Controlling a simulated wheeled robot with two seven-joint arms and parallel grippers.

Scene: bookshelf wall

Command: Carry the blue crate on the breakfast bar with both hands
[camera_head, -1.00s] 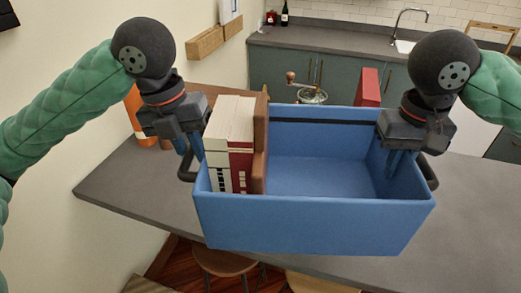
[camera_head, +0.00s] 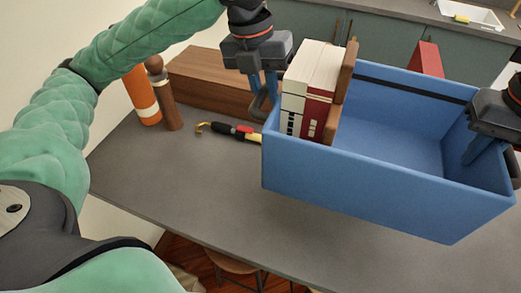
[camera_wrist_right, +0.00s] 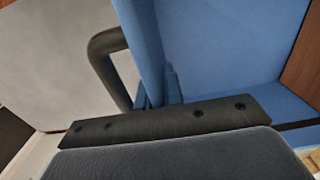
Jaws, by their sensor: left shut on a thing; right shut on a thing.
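The blue crate (camera_head: 370,190) is in the head view, right of centre, roughly level above the grey breakfast bar (camera_head: 190,185). Books (camera_head: 310,85) with white and dark red spines stand upright at its left end, beside a brown board (camera_head: 342,95); the rest of the inside looks empty. My right gripper (camera_head: 485,145) is shut at the right end, partly cut off by the picture edge. The right wrist view shows the crate's wall (camera_wrist_right: 145,45) between the fingers and a black handle (camera_wrist_right: 105,65) beside it.
A red object (camera_head: 427,58) stands behind the crate. A stool (camera_head: 235,262) is below the bar's front edge.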

